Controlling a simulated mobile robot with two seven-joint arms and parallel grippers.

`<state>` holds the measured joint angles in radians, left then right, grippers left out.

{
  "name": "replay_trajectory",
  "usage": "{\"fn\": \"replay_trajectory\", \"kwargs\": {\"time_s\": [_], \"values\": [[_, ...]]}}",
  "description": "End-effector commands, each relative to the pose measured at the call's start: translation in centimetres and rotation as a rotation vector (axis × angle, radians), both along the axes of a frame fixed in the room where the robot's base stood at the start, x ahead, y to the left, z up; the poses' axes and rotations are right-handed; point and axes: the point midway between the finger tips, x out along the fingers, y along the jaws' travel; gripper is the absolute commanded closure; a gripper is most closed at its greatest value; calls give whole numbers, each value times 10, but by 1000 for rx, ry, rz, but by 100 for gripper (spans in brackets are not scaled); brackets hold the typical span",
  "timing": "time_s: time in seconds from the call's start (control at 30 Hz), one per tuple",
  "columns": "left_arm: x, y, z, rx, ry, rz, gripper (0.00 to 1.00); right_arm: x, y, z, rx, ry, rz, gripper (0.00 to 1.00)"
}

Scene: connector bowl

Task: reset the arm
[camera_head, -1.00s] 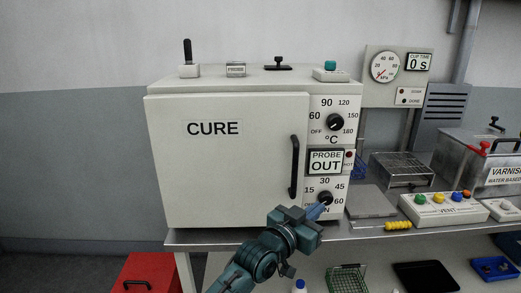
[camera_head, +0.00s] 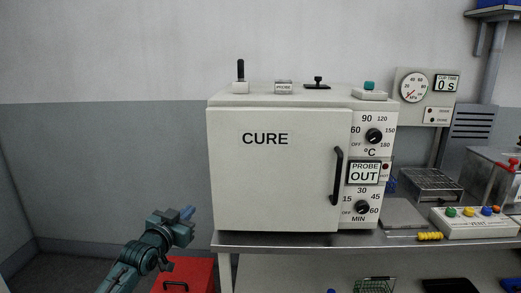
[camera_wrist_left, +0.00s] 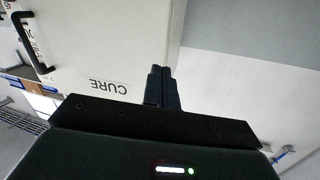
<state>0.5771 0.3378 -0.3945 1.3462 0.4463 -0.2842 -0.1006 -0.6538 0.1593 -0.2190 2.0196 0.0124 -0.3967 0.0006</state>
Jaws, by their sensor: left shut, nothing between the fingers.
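My left gripper (camera_head: 188,213) is shut and empty in the head view, held in free air left of the white oven marked CURE (camera_head: 270,180). It is apart from the oven and the bench. In the left wrist view its fingers (camera_wrist_left: 162,72) are together with nothing between them, and the oven front (camera_wrist_left: 105,45) shows upside down behind them. The oven door is closed. The lower dial (camera_head: 362,207) sits at the oven's right, below the PROBE OUT display (camera_head: 364,172). My right gripper is in neither view.
A red box (camera_head: 190,275) with a black handle stands low beside the bench, behind my left arm. The metal bench edge (camera_head: 300,240) runs to the right. A wire rack (camera_head: 432,184) and a panel with coloured buttons (camera_head: 475,222) lie on it. The space left of the oven is clear.

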Motion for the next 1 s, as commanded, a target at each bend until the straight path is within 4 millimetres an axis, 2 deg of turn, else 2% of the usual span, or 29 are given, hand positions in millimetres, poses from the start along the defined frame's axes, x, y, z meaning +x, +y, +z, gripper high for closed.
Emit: {"fn": "replay_trajectory", "kwargs": {"time_s": [0.03,0.1,0.2,0.3,0.5,0.57,0.77,0.8,0.97,1.0], "values": [[3,42,6,23,-10,57,100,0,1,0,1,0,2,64],[3,93,17,50,-26,127,100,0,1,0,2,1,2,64],[-1,157,37,86,-51,218,100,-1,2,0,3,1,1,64],[-9,211,58,117,-76,294,100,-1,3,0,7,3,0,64],[-32,300,103,181,-128,424,100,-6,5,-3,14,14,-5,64],[-30,299,94,262,-103,449,100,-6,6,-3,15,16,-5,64],[-37,321,85,501,-53,563,100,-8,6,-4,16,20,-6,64],[-39,303,60,486,-28,524,100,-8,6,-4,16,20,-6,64],[-55,249,-9,462,41,422,100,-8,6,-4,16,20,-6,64],[-62,235,-28,453,63,395,100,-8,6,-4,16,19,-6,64]]}}
